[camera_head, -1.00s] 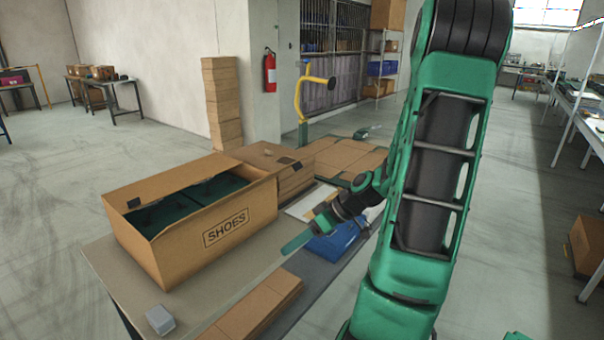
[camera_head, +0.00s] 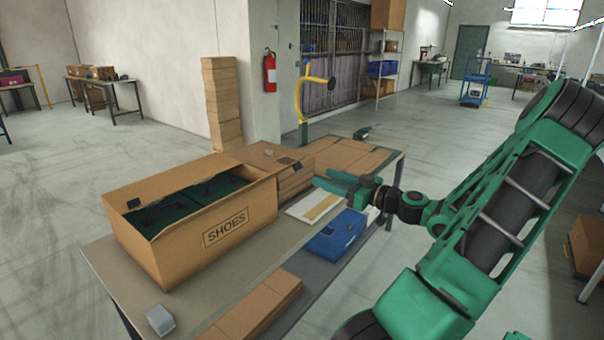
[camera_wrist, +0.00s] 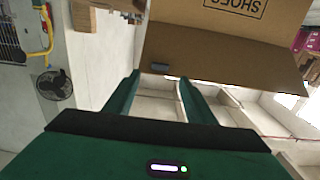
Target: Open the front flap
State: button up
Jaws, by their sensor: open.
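The cardboard box marked SHOES (camera_head: 226,230) stands on the table with its top open and dark green material inside. A small dark tab (camera_head: 134,204) is on its left end. In the wrist view the box's lettered cardboard face (camera_wrist: 220,42) appears upside down, with a small dark tab (camera_wrist: 166,69) at its edge. I cannot tell for sure which panel is the front flap. My gripper (camera_head: 335,182) is open and empty, right of the box and apart from it, above the table's far right part. Its two green fingers (camera_wrist: 158,82) point towards the box in the wrist view.
A blue bin (camera_head: 336,235) and a white sheet with a yellow strip (camera_head: 318,206) lie right of the box. Flat cardboard (camera_head: 345,158) and a brown carton (camera_head: 258,308) are on the table. A small grey block (camera_head: 160,320) sits at the near left corner.

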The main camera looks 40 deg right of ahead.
jog(key=w+a, duration=0.1)
jog(key=w, duration=0.7)
jog(key=shift+w+a, duration=0.3)
jog(key=shift+w, duration=0.1)
